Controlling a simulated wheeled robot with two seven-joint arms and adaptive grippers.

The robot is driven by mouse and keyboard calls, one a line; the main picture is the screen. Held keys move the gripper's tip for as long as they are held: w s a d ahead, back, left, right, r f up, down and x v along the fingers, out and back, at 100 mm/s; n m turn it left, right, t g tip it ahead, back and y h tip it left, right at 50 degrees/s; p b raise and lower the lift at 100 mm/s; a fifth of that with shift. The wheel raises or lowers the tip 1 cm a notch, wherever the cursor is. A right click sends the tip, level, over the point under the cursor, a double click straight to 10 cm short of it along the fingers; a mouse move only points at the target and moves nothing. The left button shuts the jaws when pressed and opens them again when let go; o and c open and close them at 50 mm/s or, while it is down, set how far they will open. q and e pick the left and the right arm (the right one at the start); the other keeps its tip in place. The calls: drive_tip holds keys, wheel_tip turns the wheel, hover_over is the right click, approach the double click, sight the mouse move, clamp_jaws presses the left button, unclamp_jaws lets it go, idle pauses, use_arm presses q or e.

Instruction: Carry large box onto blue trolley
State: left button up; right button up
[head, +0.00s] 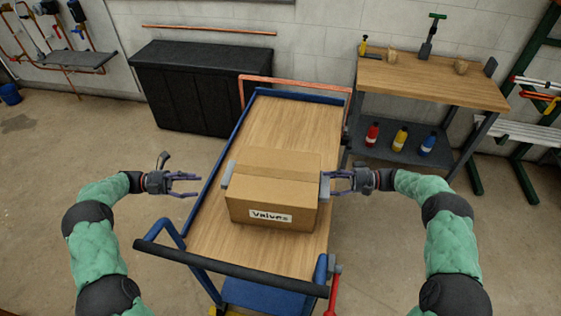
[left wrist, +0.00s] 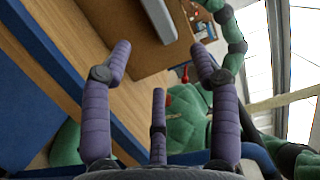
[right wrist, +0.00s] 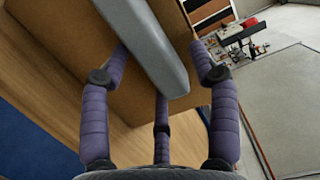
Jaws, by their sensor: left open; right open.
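The large box (head: 273,190), brown cardboard with a "Valves" label, rests upright on the wooden deck of the blue trolley (head: 292,116). Grey handles sit on its left side (head: 229,173) and right side (head: 324,187). My left gripper (head: 188,185) is open and empty, left of the trolley and clear of the box; the left handle also shows in the left wrist view (left wrist: 158,18). My right gripper (head: 330,181) is open beside the right handle. In the right wrist view that handle (right wrist: 150,45) reaches between the fingers; I cannot tell whether they touch it.
The trolley's dark push bar (head: 230,268) crosses in front of the box. A workbench (head: 430,84) with bottles on its lower shelf stands at the back right, and a black chest (head: 200,85) at the back left. The floor left of the trolley is clear.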

use_arm(q)
drive_tip(key=shift+a, duration=0.6)
use_arm(e)
drive_tip(key=d, duration=1.2)
use_arm(q)
drive_tip(key=a+b, duration=0.1)
drive_tip(key=a, duration=0.6)
use_arm(e)
drive_tip(key=shift+f, duration=0.75)
use_arm(q)
drive_tip(key=shift+r, duration=0.1)
use_arm(e)
drive_tip(key=shift+r, duration=0.1)
